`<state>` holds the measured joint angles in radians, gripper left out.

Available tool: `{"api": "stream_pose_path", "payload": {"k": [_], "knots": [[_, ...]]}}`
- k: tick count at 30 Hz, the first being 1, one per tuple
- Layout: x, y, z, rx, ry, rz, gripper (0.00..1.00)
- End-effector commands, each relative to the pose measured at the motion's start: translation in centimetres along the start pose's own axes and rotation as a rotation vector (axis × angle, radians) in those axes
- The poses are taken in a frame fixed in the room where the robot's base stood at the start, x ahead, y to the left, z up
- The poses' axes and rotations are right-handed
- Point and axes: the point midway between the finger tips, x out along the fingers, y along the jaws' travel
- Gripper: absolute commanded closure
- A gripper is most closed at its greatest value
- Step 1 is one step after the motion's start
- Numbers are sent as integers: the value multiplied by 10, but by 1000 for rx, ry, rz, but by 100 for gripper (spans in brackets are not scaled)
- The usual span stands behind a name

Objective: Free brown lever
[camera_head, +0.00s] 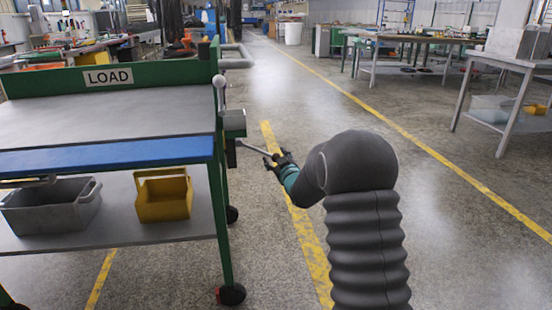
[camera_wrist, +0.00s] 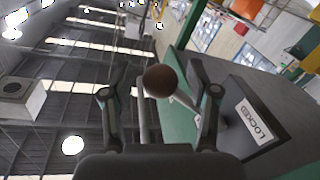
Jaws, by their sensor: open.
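The brown lever has a round brown knob (camera_wrist: 160,80) on a pale metal rod (camera_wrist: 184,103) in the wrist view. The rod runs to a dark box with a LOCKED label (camera_wrist: 253,120). In the head view the lever rod (camera_head: 252,148) sticks out rightward from the box (camera_head: 234,124) on the cart's right side. My gripper (camera_head: 277,160) is at the rod's outer end and hides part of the knob there. In the wrist view my gripper (camera_wrist: 160,91) is open, with the knob showing between its fingers. Contact cannot be told.
The green cart (camera_head: 110,110) has a LOAD sign and a lower shelf with a grey bin (camera_head: 52,208) and a yellow bin (camera_head: 163,196). The floor right of the cart is open, with tables farther back.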

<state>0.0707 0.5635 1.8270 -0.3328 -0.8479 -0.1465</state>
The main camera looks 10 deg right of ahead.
Motion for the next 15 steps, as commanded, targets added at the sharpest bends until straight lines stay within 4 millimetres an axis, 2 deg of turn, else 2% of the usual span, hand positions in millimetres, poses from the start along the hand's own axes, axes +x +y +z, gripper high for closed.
{"api": "stream_pose_path", "payload": {"k": [4,11,15], "knots": [[0,0,0,0,0,0,43],[0,0,0,0,0,0,100],[0,0,-1,0,1,0,100]]}}
